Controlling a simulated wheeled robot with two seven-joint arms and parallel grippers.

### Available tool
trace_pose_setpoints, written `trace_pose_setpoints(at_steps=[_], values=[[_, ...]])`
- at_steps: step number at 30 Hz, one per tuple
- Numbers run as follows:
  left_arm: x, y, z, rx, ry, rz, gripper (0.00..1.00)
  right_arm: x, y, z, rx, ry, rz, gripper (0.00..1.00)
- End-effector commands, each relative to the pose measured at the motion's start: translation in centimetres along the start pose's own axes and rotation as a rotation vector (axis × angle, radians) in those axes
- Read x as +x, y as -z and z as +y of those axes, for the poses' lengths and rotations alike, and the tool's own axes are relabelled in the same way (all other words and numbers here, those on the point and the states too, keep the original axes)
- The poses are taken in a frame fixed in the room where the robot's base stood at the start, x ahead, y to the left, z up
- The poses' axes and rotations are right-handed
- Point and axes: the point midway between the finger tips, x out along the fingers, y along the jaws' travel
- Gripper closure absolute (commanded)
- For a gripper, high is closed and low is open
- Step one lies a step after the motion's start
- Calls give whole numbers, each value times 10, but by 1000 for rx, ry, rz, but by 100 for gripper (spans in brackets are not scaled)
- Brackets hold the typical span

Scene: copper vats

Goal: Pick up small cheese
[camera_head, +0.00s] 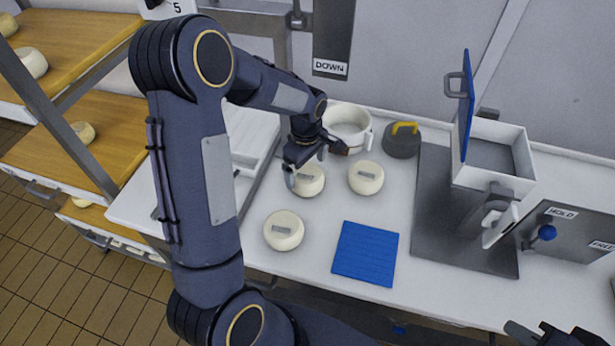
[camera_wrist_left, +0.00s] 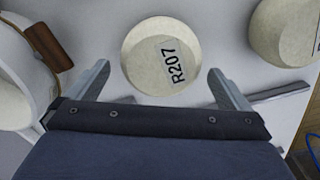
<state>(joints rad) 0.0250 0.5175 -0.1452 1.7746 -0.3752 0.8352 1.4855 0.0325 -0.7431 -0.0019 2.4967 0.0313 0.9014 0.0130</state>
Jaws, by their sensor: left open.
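Three small, round, cream cheeses with labels stand on the white counter. One cheese (camera_head: 310,184) is just below my left gripper (camera_head: 312,165); one (camera_head: 366,178) is to its right, and one (camera_head: 284,231) is nearer the front. My left gripper is open and empty. Another cheese (camera_wrist_left: 282,32) shows at the upper right. My right gripper (camera_head: 555,336) is only partly in view at the bottom right; its fingertips are unclear.
A white round vessel (camera_head: 347,119) stands behind the cheeses, close to my left gripper. A grey weight with a yellow handle (camera_head: 402,143) is beside it. A blue mat (camera_head: 365,253) lies in front. A white box with a blue lid (camera_head: 508,158) is at right. Wooden shelves (camera_head: 75,50) hold more cheeses.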

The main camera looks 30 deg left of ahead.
Motion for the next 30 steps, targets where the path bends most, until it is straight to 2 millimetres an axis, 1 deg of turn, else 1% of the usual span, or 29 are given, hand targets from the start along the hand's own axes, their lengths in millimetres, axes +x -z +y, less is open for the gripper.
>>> trace_pose_setpoints(at_steps=[1,3,6,9,14,15,24,27,30], values=[[7,-3,-2,1,7,-2,0,-5,3,-2,0,0,0,80],[18,-4,-2,0,6,-2,0,-6,3,-3,0,0,0,80],[29,-4,-1,0,3,-1,0,-7,4,-3,0,0,0,80],[34,-4,-1,0,1,-2,0,-7,4,-3,0,0,0,80],[34,-4,-1,1,0,-1,0,-7,4,-3,0,0,0,80],[34,-4,-1,1,0,-1,1,-7,4,-3,0,0,0,80],[34,-4,-1,1,0,-1,41,-7,4,-3,0,0,0,80],[33,-4,-1,1,-1,-1,52,-7,4,-3,0,0,0,80],[33,-4,-1,1,-1,-1,52,-7,4,-3,0,0,0,80]])
